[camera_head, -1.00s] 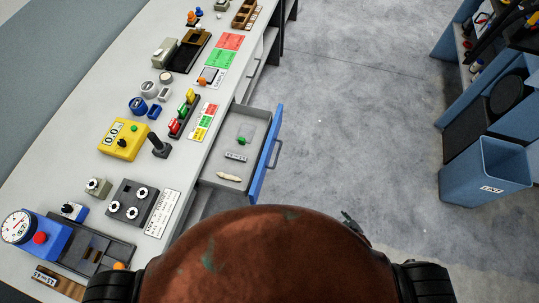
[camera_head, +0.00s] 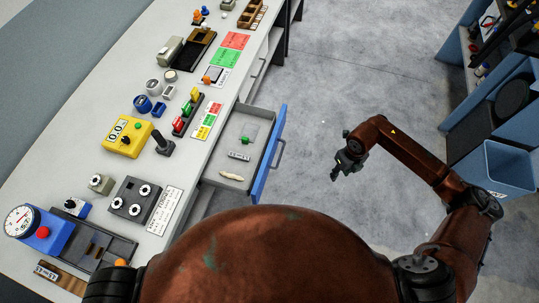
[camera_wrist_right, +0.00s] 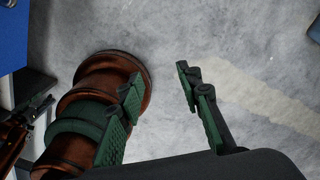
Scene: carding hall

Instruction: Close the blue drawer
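The blue drawer stands pulled out from the right side of the long grey bench. Its blue front (camera_head: 268,160) with a bar handle (camera_head: 279,154) faces right, toward the open floor. Inside lie a green piece (camera_head: 245,140), a small grey block (camera_head: 239,156) and a pale elongated piece (camera_head: 231,176). My right gripper (camera_head: 346,166) is over the floor to the right of the drawer, apart from the handle. In the right wrist view its green-padded fingers (camera_wrist_right: 160,90) are spread with nothing between them. My left gripper is not in view.
The bench top (camera_head: 165,75) carries gauges, switches and coloured cards. A blue bin (camera_head: 508,165) and blue shelving (camera_head: 505,70) stand at the right. The floor between is clear. A blue surface (camera_wrist_right: 12,35) shows at the wrist view's left edge; I cannot tell what it is.

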